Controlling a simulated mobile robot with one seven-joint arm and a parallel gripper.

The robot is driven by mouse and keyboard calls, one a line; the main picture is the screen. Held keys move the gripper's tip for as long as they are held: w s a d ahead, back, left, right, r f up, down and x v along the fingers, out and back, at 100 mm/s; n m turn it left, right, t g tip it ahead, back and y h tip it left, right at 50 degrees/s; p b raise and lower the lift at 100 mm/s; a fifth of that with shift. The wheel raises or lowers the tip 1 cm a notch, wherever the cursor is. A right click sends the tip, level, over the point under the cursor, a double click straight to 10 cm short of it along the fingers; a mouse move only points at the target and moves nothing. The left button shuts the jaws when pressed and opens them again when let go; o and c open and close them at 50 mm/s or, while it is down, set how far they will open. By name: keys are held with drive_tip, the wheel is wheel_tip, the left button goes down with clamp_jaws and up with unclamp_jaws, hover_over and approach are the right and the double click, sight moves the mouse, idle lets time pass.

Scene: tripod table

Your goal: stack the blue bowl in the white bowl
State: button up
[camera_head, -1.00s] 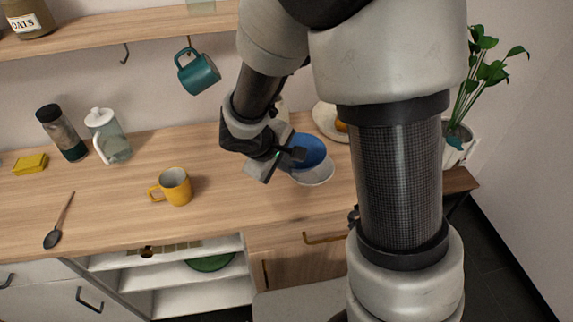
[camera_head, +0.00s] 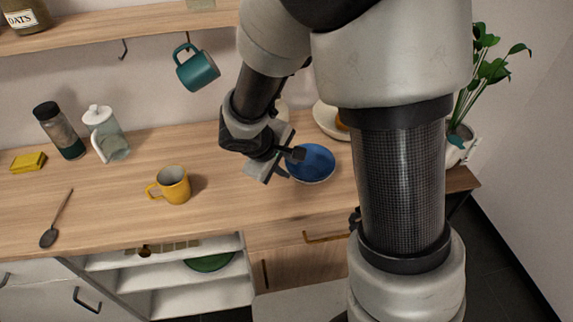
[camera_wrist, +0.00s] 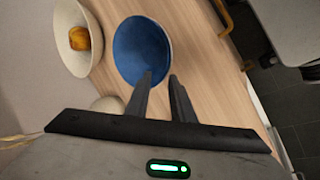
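The blue bowl (camera_head: 311,160) sits upright inside the white bowl (camera_head: 316,182), of which only a thin pale rim shows below it in the head view. In the wrist view the blue bowl (camera_wrist: 141,50) hides nearly all of the white one. My gripper (camera_head: 297,155) is at the left rim of the blue bowl. In the wrist view its fingers (camera_wrist: 160,75) are apart, one over the inside of the bowl and one outside the rim, with a visible gap between them. Contact with the rim cannot be made out.
A pale bowl (camera_head: 326,122) with an orange-yellow item stands behind. A yellow mug (camera_head: 175,186), a glass jug (camera_head: 108,140), a dark-topped bottle (camera_head: 62,135) and a spoon (camera_head: 55,222) are to the left. A teal mug (camera_head: 198,69) hangs above.

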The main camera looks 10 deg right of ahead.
drive_tip(key=p+v, duration=0.3)
drive_tip(key=v, duration=1)
drive_tip(key=s+d+r+m+y+p, duration=0.2)
drive_tip(key=s+r, duration=0.4)
drive_tip(key=r, duration=0.4)
drive_tip(key=s+d+r+m+t+y+p, duration=0.1)
drive_tip(key=s+d+r+m+y+p, duration=0.1)
drive_tip(key=s+d+r+m+p, duration=0.3)
wheel_tip(320, 180, up, 5)
drive_tip(key=shift+s+d+f+m+y, duration=0.1)
drive_tip(key=shift+s+d+m+y, duration=0.2)
drive_tip(key=shift+s+d+m, duration=0.65)
drive_tip(key=shift+s+a, duration=0.15)
drive_tip(key=shift+s, duration=0.05)
